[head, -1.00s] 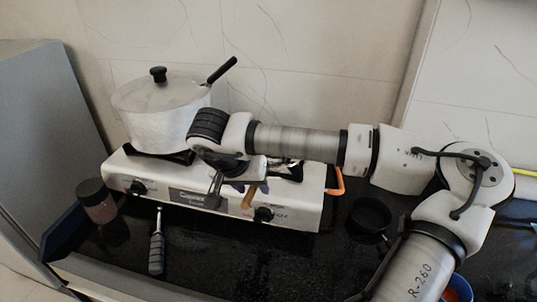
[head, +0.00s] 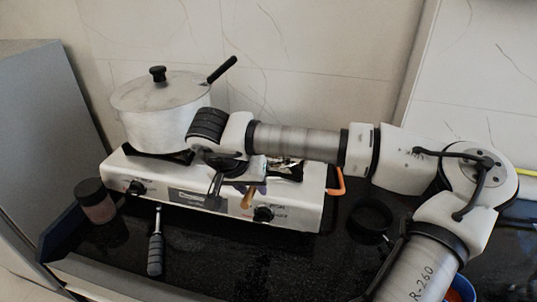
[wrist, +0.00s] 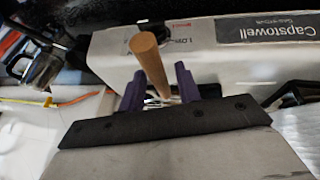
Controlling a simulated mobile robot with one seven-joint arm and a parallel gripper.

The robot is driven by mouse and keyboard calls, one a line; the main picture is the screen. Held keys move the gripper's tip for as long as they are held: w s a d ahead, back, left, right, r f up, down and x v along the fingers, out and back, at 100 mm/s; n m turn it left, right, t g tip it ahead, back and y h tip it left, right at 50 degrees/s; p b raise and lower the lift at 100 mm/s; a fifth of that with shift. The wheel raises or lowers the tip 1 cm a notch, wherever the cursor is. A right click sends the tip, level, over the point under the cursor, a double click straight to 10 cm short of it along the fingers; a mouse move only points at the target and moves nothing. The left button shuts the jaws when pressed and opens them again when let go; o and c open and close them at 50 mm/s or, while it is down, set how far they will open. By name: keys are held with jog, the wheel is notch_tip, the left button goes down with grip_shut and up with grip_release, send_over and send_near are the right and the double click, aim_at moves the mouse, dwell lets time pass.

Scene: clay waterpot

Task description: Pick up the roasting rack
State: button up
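The roasting rack shows mainly as its light wooden handle (head: 249,198), which sticks out over the stove front. The handle also shows in the wrist view (wrist: 149,62), with a bit of metal wire at its base. My gripper (wrist: 160,88) has two purple fingers, one on each side of the handle's base. They look apart, with small gaps beside the wood, so the gripper looks open around it. In the head view my gripper (head: 250,188) is low over the right side of the stove. My wrist hides most of the rack.
A white two-burner stove (head: 178,195) stands on the black counter. A lidded metal pot (head: 165,125) sits on its left burner. A jar (head: 96,202), a black-handled tool (head: 156,250) and a black round container (head: 371,218) stand or lie nearby. An orange handle (head: 338,182) is at the stove's right end.

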grip_shut()
jog(key=shift+r, duration=0.15)
